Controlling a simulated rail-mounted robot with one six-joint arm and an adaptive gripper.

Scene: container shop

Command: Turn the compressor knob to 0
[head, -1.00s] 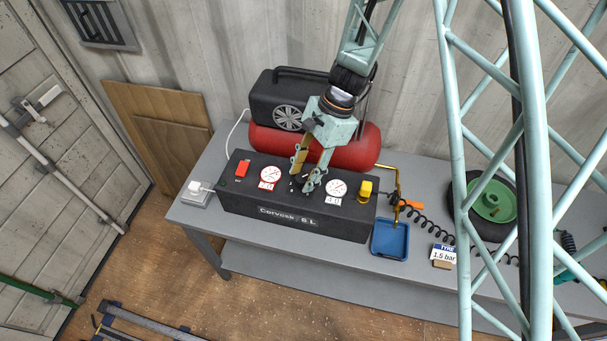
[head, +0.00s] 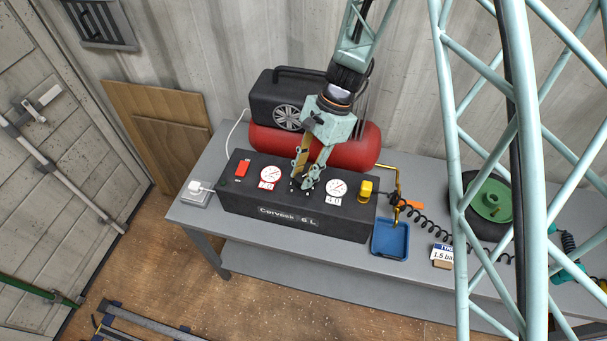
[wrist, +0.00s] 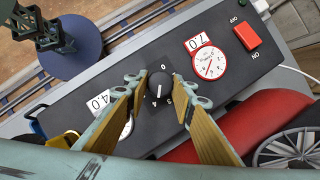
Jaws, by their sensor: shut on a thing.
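The black knob (wrist: 160,86) with a white pointer line sits on top of the dark compressor control box (head: 310,224). In the wrist view, number marks ring the knob, with 0 at the picture's upper side. The pointer faces the picture's lower side, away from the 0, near the 4. My gripper (wrist: 158,80) has its two fingers on opposite sides of the knob, shut on it. In the head view my gripper (head: 303,184) comes down between two white gauges and hides most of the knob.
The red-ringed gauge (wrist: 209,63) shows 7.0 on its label; the other gauge (head: 336,187) shows 4.0. A red switch (head: 243,169) and a yellow fitting (head: 365,188) stand on the box. A red tank (head: 350,147) lies behind; a blue tray (head: 390,240) is to the right.

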